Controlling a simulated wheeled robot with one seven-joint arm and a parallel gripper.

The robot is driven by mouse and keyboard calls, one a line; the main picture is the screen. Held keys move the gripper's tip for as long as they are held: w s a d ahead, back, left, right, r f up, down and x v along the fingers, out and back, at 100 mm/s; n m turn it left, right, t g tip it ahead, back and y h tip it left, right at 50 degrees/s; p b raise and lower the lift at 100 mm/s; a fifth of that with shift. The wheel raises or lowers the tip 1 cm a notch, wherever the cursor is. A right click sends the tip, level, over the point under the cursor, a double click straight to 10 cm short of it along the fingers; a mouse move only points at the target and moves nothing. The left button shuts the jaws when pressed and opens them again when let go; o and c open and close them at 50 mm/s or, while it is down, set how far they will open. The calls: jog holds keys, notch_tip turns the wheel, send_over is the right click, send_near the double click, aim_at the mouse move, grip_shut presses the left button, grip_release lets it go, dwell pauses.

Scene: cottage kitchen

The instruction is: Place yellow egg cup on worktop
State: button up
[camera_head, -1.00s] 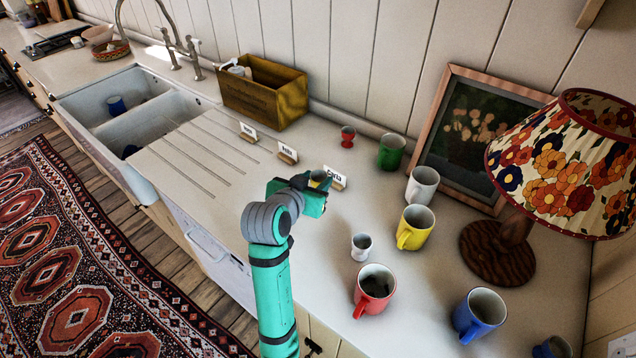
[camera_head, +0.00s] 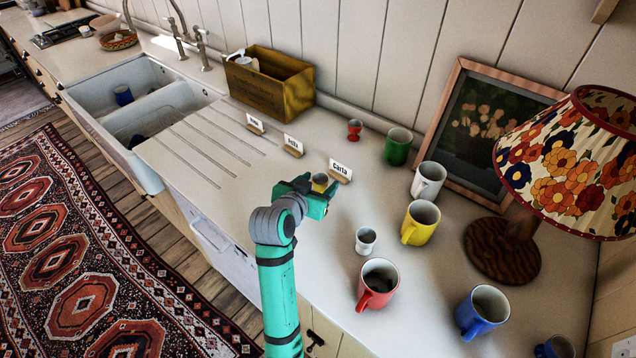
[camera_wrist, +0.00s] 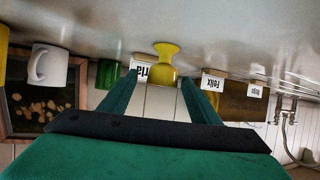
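The yellow egg cup (camera_head: 320,183) is between the fingers of my gripper (camera_head: 315,192), in front of the "Carla" card (camera_head: 340,172). In the wrist view, which is upside down, the egg cup (camera_wrist: 164,66) is upright with its foot at the pale worktop (camera_wrist: 215,30). I cannot tell for sure whether the foot touches. In that view my gripper (camera_wrist: 160,92) is open, with a gap on each side of the cup. The worktop (camera_head: 250,205) also shows in the head view.
"Felix" (camera_head: 293,146) and another card (camera_head: 255,124) stand left. A red egg cup (camera_head: 354,130), white egg cup (camera_head: 366,240), and green (camera_head: 398,147), white (camera_head: 428,180), yellow (camera_head: 420,223), red (camera_head: 378,284) and blue (camera_head: 482,311) mugs stand right. A lamp (camera_head: 570,165) stands beyond.

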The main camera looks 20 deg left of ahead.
jog(key=shift+d, duration=0.15)
jog(key=shift+r, duration=0.15)
jog(key=v, duration=1.2)
jog(key=shift+w, duration=0.2)
